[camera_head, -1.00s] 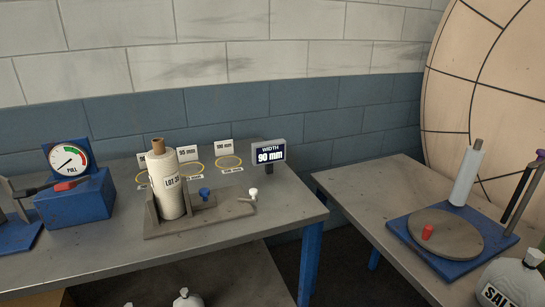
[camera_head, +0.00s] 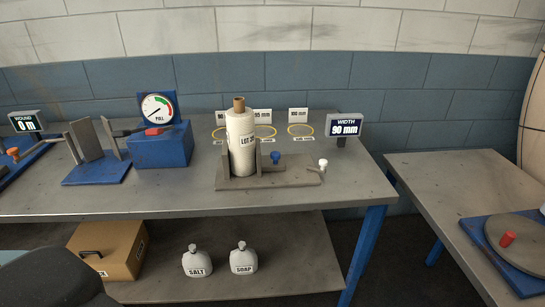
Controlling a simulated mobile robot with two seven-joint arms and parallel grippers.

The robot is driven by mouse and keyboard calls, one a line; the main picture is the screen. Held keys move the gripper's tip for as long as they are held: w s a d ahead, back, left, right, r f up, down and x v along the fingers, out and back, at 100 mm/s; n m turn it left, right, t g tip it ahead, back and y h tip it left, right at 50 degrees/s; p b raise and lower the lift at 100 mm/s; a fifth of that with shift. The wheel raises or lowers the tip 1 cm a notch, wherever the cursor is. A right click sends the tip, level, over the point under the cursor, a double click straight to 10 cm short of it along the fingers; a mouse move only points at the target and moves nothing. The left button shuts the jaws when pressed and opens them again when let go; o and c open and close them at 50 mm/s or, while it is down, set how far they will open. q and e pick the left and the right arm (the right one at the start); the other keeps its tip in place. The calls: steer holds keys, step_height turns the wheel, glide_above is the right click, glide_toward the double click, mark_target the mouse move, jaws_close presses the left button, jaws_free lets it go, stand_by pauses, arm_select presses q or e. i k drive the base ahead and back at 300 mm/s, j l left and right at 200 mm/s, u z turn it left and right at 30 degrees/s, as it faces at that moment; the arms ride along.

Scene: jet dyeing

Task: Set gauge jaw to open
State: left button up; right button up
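The width gauge stands on the grey table as a flat grey-brown base (camera_head: 284,180) with upright jaw plates. A white roll on a brown core, labelled LOT with a partly hidden number (camera_head: 241,140), stands upright between the plates. A blue knob (camera_head: 276,158) and a white-knobbed lever (camera_head: 322,164) sit on the base to the right of the roll. The width display (camera_head: 345,128) behind reads 90 mm. Neither of my grippers is in view. A dark rounded shape at the lower left may be part of my arm.
A blue box with a dial marked PULL (camera_head: 160,140) and a blue stand (camera_head: 97,170) are left of the gauge. Yellow rings (camera_head: 300,130) lie behind it. A second table (camera_head: 450,190) is at right.

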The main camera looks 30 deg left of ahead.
mark_target(275, 165)
steer(key=i+j+z, duration=0.25)
steer(key=j, duration=0.2)
steer(key=j+z, duration=0.2)
steer(key=j, duration=0.25)
steer(key=j+z, duration=0.25)
steer(key=j, duration=0.2)
